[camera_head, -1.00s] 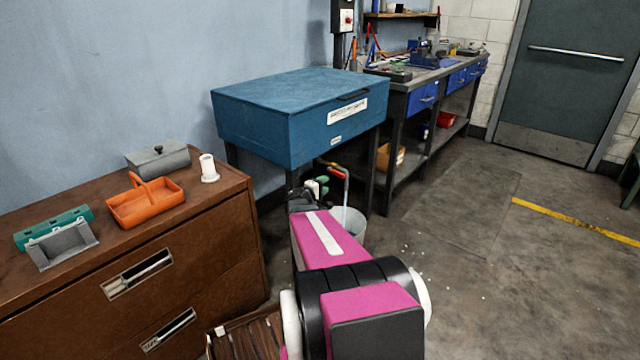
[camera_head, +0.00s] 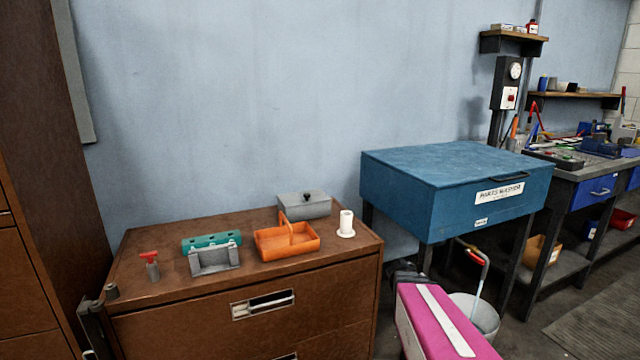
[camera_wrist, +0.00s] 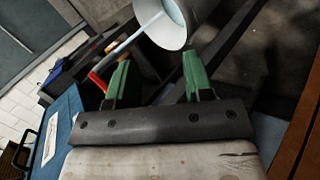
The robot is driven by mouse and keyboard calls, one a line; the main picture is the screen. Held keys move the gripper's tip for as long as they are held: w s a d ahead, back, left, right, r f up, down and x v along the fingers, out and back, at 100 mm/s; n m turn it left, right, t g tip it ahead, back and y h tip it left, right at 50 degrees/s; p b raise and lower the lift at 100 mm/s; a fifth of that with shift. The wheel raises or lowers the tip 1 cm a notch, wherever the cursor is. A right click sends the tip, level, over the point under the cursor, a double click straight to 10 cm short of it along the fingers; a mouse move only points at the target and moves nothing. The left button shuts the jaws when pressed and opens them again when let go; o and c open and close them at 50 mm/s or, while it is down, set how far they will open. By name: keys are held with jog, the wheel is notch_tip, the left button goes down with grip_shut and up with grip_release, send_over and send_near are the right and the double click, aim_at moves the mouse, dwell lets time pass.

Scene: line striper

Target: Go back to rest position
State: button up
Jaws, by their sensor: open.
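My gripper shows in the wrist view (camera_wrist: 155,80), with two green fingers spread apart and nothing between them. Beyond the fingers, a pale bucket (camera_wrist: 172,22) with a light blue stick in it is in view. In the head view my magenta arm reaches up from the bottom edge, between the brown cabinet (camera_head: 190,335) and the bucket (camera_head: 488,318). My gripper's fingers are hidden in the head view.
The blue parts washer (camera_head: 420,195) stands right of the cabinet. Open floor lies at lower right.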

jog(key=s+a+y, duration=0.4)
jog(key=a, duration=0.5)
jog(key=s+a+r+g+y, duration=0.1)
jog(key=s+a+y, duration=0.3)
jog(key=a, duration=0.5)
jog(key=shift+a+y, duration=0.3)
jog(key=shift+a, duration=0.1)
jog(key=shift+s, duration=0.1)
